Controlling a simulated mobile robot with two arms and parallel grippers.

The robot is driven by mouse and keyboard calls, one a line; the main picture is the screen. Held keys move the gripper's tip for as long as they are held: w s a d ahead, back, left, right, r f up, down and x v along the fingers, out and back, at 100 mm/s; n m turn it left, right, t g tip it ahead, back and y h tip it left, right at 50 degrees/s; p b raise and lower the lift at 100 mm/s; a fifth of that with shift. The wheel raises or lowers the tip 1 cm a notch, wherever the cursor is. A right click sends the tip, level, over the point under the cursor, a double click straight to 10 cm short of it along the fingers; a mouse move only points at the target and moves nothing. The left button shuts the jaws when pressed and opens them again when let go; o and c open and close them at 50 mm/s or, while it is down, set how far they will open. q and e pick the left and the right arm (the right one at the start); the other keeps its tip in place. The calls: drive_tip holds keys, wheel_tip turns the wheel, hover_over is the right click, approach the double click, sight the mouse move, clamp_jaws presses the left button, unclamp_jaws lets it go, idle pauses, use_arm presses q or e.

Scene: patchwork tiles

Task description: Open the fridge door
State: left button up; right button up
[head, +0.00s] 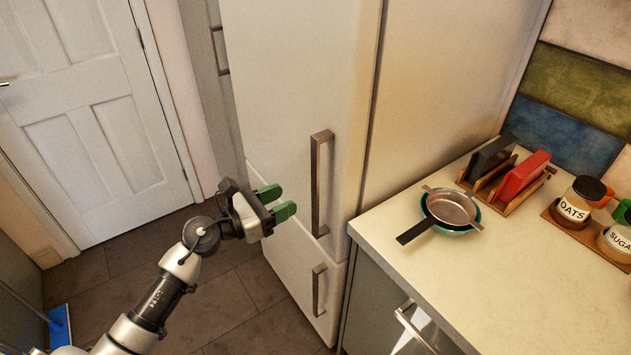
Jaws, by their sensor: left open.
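The fridge is a tall white cabinet in the middle of the head view, and its upper door (285,85) looks shut. A long vertical metal handle (316,185) is on the right side of this door. A shorter metal handle (318,290) is on the lower white door (290,265). My left gripper (279,201) has green fingertips and is open and empty. It is to the left of the long handle, level with its lower half in the picture, and apart from it. My right gripper is not in view.
A counter (500,275) at right holds a pan with a strainer (451,208), a rack with a red board (522,175), and jars (573,203). A white room door (90,110) is at left.

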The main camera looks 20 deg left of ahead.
sight(314, 185)
use_arm(q)
drive_tip(key=p+x, duration=0.1)
drive_tip(key=x, duration=0.7)
drive_tip(key=shift+w+d+p, duration=0.15)
drive_tip(key=shift+w+p, duration=0.1)
drive_tip(key=shift+p, duration=0.05)
drive_tip(key=shift+w+d, duration=0.2)
drive_tip(key=c, duration=0.8)
drive_tip(key=shift+f, duration=0.1)
clamp_jaws()
